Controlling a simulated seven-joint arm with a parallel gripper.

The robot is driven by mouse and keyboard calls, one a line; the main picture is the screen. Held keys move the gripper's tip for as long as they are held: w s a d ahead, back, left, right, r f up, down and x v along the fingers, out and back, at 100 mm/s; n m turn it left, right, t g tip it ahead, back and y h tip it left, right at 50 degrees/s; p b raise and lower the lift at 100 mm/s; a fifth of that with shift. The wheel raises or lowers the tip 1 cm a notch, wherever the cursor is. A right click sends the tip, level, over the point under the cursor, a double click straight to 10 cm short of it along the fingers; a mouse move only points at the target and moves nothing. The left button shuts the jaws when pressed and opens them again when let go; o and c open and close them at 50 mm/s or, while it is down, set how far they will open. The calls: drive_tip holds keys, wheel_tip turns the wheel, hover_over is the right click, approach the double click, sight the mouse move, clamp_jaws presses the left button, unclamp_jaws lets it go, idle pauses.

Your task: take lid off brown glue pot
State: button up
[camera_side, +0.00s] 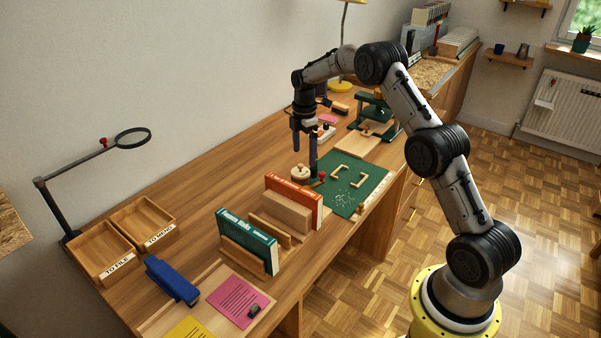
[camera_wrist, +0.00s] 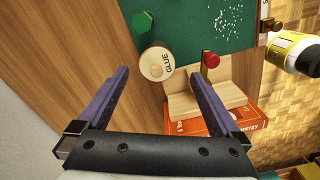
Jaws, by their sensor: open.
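The glue pot (camera_wrist: 151,53) shows in the wrist view as a round, cream-topped thing marked GLUE with a small knob on top. It lies between and just beyond my fingertips. I cannot make out the seam between lid and pot. My gripper (camera_side: 305,162) points down over the pot with its fingers apart and empty. In the wrist view the open gripper (camera_wrist: 159,76) has one finger to each side of the pot.
A red-knobbed tool (camera_wrist: 211,61) stands close right of the pot. An orange book (camera_side: 308,191) against a wooden block stands nearby. A green hexagonal thing (camera_wrist: 142,21) lies beside the pot. The green mat (camera_side: 362,194) carries white specks. Bare wood lies left of the pot.

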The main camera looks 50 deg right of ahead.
sight(301, 165)
drive_tip(key=shift+w+a+f, duration=0.1)
drive_tip(key=shift+w+f, duration=0.05)
drive_tip(key=shift+f, duration=0.75)
drive_tip(key=shift+w+a+f, duration=0.1)
drive_tip(key=shift+a+f, duration=0.05)
drive_tip(key=shift+f, duration=0.7)
drive_tip(key=shift+w+a+f, duration=0.1)
drive_tip(key=shift+w+f, duration=0.05)
drive_tip(key=shift+f, duration=0.75)
drive_tip(key=shift+c, duration=0.3)
drive_tip(key=c, duration=1.2)
